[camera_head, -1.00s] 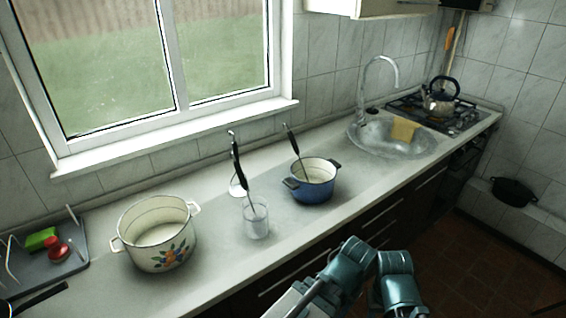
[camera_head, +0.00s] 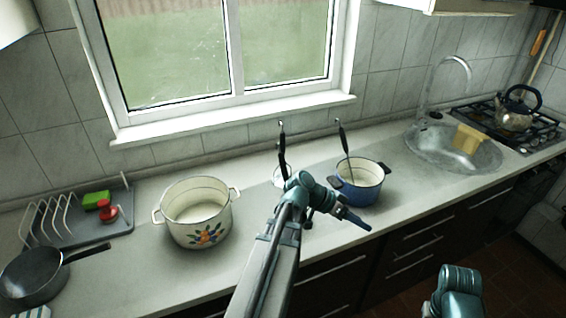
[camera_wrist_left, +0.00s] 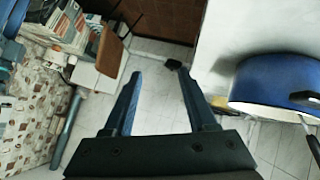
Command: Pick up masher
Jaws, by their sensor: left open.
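Two black-handled utensils show in the head view. One handle (camera_head: 282,155) stands behind my left arm, its lower end and the glass seen earlier hidden. The other handle (camera_head: 343,138) leans out of the blue pot (camera_head: 366,188). I cannot tell which is the masher, as both heads are hidden. My left gripper (camera_head: 362,223) is over the counter's front edge, in front of the blue pot and apart from both handles. In the left wrist view its fingers (camera_wrist_left: 160,75) are open and empty, with the blue pot (camera_wrist_left: 282,88) to their right.
A white floral pot (camera_head: 197,232) stands left of my arm. A dish rack (camera_head: 85,225) and a dark pan (camera_head: 35,275) are further left. The sink (camera_head: 450,150) and hob (camera_head: 510,125) are at right. Part of my right arm shows at lower right.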

